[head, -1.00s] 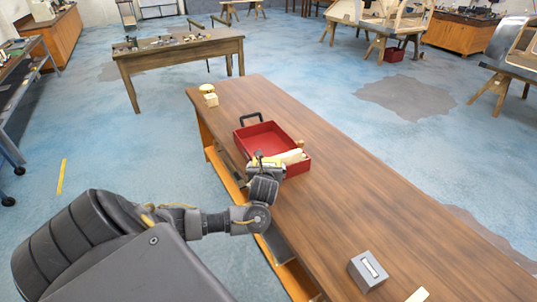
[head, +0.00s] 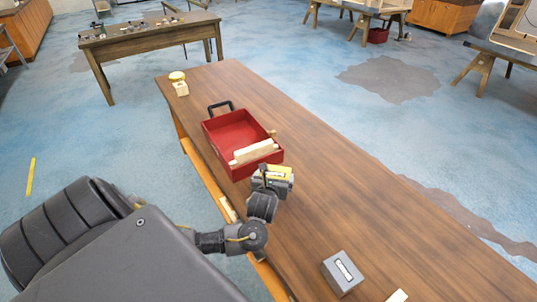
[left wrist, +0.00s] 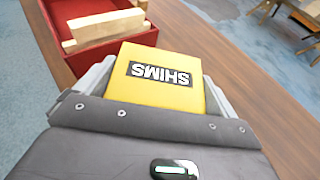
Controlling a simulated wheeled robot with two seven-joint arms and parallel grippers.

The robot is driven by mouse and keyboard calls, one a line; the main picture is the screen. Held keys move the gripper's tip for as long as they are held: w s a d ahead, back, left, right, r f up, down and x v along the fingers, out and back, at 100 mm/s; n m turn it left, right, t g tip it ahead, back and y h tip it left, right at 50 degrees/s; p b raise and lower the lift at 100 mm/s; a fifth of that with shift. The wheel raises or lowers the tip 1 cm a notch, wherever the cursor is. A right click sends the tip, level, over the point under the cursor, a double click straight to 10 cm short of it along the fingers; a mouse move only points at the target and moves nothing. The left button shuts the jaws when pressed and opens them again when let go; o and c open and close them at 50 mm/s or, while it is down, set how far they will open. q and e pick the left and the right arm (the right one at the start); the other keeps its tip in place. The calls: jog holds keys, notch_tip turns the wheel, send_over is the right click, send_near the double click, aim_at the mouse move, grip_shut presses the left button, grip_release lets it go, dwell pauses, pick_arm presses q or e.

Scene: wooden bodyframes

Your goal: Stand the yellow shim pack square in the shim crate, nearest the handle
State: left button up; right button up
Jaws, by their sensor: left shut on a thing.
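The yellow shim pack (left wrist: 158,75), marked SHIMS, is between the two fingers of my left gripper (left wrist: 150,95) in the left wrist view. In the head view the left gripper (head: 272,180) is shut on the pack and holds it just in front of the red shim crate's near end; a strip of yellow (head: 278,171) shows there. The red crate (head: 218,130) is on the bench, its dark handle (head: 220,106) at the far end. Pale wooden pieces (head: 255,151) lie at the crate's near end. The rest of its floor looks empty. My right gripper is not in view.
The wooden bench (head: 330,175) is mostly clear to the right of the crate.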

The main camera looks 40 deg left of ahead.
aim_at(277, 172)
pick_arm(q)
jog(key=b+x, duration=0.1)
jog(key=x, duration=0.2)
jog(key=f+b+x, duration=0.1)
jog(key=x, duration=0.2)
jog(key=shift+s+d+b, duration=0.1)
jog(key=shift+d+b, duration=0.05)
jog(key=shift+b, duration=0.25)
jog(key=w+a+f, duration=0.1)
jog(key=f, duration=0.1)
jog(key=w+a+f, duration=0.1)
jog(key=w+f, duration=0.1)
jog(key=f, duration=0.1)
jog(key=w+f, duration=0.2)
jog(key=f, duration=0.1)
jog(key=shift+a, duration=0.4)
jog(key=shift+w+f, duration=0.1)
jog(key=shift+f, duration=0.2)
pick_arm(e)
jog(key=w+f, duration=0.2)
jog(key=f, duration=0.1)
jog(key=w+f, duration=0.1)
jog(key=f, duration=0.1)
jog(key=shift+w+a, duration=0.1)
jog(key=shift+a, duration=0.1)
pick_arm(q)
jog(key=o, duration=0.8)
jog(key=shift+f, duration=0.1)
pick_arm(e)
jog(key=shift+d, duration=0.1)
